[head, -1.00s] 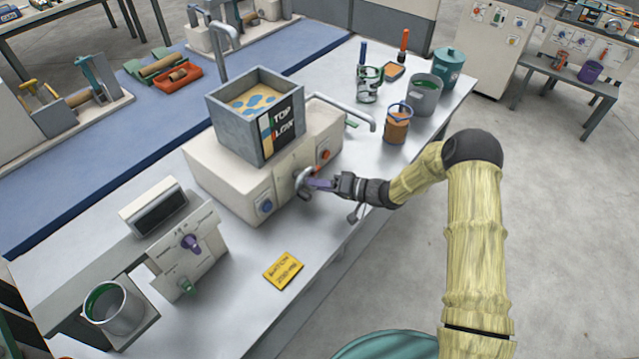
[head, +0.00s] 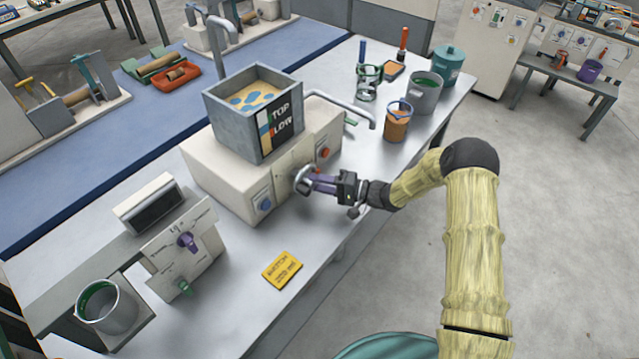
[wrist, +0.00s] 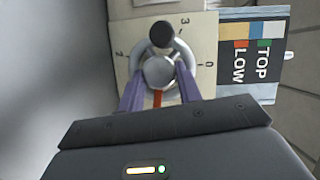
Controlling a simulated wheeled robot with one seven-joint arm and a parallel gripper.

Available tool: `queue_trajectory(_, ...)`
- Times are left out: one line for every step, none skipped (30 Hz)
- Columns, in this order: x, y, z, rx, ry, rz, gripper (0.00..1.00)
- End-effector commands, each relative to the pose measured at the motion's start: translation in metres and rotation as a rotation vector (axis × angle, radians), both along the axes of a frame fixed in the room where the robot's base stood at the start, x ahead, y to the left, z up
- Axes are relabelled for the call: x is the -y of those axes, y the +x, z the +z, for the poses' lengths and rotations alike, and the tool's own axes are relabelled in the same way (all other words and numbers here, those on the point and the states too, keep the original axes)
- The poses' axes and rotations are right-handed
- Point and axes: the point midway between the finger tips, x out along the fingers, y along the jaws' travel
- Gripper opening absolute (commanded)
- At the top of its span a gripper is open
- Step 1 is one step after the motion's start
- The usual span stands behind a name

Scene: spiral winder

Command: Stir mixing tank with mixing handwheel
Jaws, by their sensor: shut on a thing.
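The mixing tank (head: 228,118) is an open grey box with tan contents and blue patches, standing on a white machine housing. The mixing handwheel (head: 301,180) is a grey ring on the housing's front, below the TOP/LOW label. In the wrist view the handwheel (wrist: 184,48) shows a round metal hub, a black knob at the top and a numbered dial behind. My gripper (head: 312,182) reaches in from the right, its purple fingers shut on the handwheel. In the wrist view the fingers (wrist: 160,88) lie on either side of the hub's lower part. The exact contact is partly hidden.
A red button (head: 324,153) and a blue knob (head: 265,205) flank the handwheel. A brown-filled jar (head: 397,122) stands to the right. A yellow card (head: 282,269) lies on the grey table in front. A control panel (head: 187,250) stands at left.

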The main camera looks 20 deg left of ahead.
Motion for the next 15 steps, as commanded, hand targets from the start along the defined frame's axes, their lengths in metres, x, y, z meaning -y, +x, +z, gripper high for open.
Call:
queue_trajectory(0.0007, 0.0008, -0.0007, 0.0, -0.002, -0.003, 0.12)
queue_trajectory(0.0007, 0.0008, -0.0007, 0.0, -0.002, -0.003, 0.12)
queue_trajectory(0.0008, 0.0008, -0.0007, 0.0, -0.002, -0.003, 0.12)
queue_trajectory(0.0008, 0.0008, -0.0007, 0.0, -0.003, -0.003, 0.4)
queue_trajectory(0.0007, 0.0008, -0.0007, 0.0, -0.002, -0.003, 0.46)
queue_trajectory(0.0007, 0.0007, -0.0007, 0.0, -0.002, -0.003, 0.54)
queue_trajectory(0.0006, 0.0006, -0.0006, 0.0, -0.002, -0.002, 0.56)
queue_trajectory(0.0006, 0.0006, -0.0006, 0.001, -0.002, -0.002, 0.56)
queue_trajectory(0.0005, 0.0005, -0.0005, 0.001, -0.002, -0.002, 0.56)
queue_trajectory(0.0005, 0.0005, -0.0005, 0.001, -0.002, -0.002, 0.56)
queue_trajectory(0.0004, 0.0004, -0.0004, 0.001, -0.002, -0.002, 0.56)
queue_trajectory(0.0003, 0.0003, -0.0003, 0.001, -0.002, -0.001, 0.56)
queue_trajectory(0.0003, 0.0003, -0.0003, 0.001, -0.002, -0.001, 0.56)
queue_trajectory(0.0003, 0.0002, -0.0004, 0.001, -0.001, -0.001, 0.56)
queue_trajectory(0.0007, 0.0003, -0.0003, 0.001, -0.001, -0.001, 0.56)
